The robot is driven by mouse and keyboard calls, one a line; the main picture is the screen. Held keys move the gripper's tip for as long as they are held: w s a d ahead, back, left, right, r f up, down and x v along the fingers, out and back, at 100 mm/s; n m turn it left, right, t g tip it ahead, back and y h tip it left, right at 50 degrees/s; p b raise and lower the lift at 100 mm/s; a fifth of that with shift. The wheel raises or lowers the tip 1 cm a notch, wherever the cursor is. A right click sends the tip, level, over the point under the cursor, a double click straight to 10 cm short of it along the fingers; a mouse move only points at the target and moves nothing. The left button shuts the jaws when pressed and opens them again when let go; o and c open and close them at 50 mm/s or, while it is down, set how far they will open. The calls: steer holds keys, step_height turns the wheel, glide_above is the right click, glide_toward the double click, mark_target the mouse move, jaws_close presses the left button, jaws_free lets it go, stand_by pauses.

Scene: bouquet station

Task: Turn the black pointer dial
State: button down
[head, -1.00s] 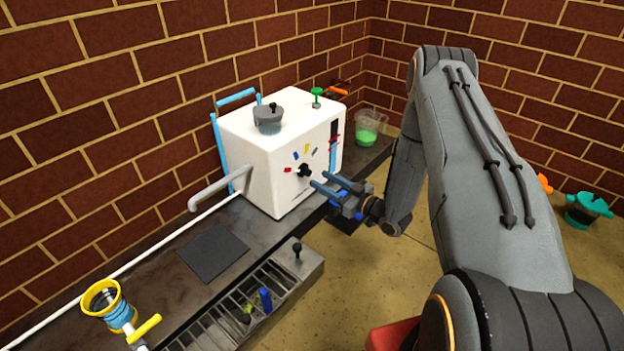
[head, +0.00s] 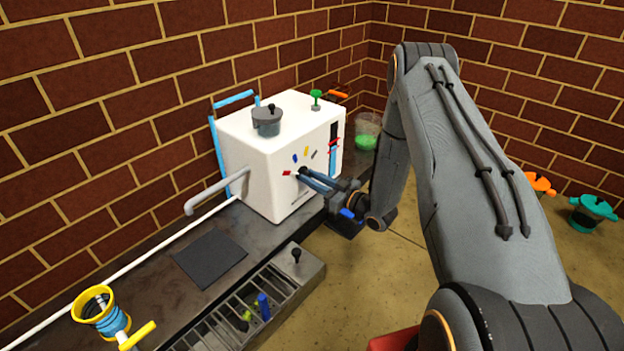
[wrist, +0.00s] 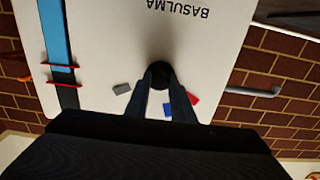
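The black pointer dial (head: 302,171) sits on the front face of the white box (head: 262,187), ringed by small red, blue, yellow and grey marks. In the wrist view, the dial (wrist: 160,72) is a dark round knob at the fingertips. My gripper (head: 304,175) reaches the dial from the right, its two blue fingers close together on either side of it. It also shows in the wrist view (wrist: 162,82), shut on the dial. The fingers partly cover the dial, so which way its pointer faces cannot be told.
A grey lidded pot (head: 267,123) and a green knob (head: 316,98) are on the box top. A grey pipe (head: 213,190) juts from its left side. A beaker of green liquid (head: 366,135) stands behind. A slotted tray (head: 265,300) lies in front.

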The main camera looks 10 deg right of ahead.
steer(key=shift+m+p, duration=0.3)
steer(key=shift+p, duration=0.05)
steer(key=shift+m+p, duration=3.2)
steer(key=shift+m, duration=4.3)
steer(key=c, duration=1.5)
jaws_free()
steer(key=shift+c, duration=0.2)
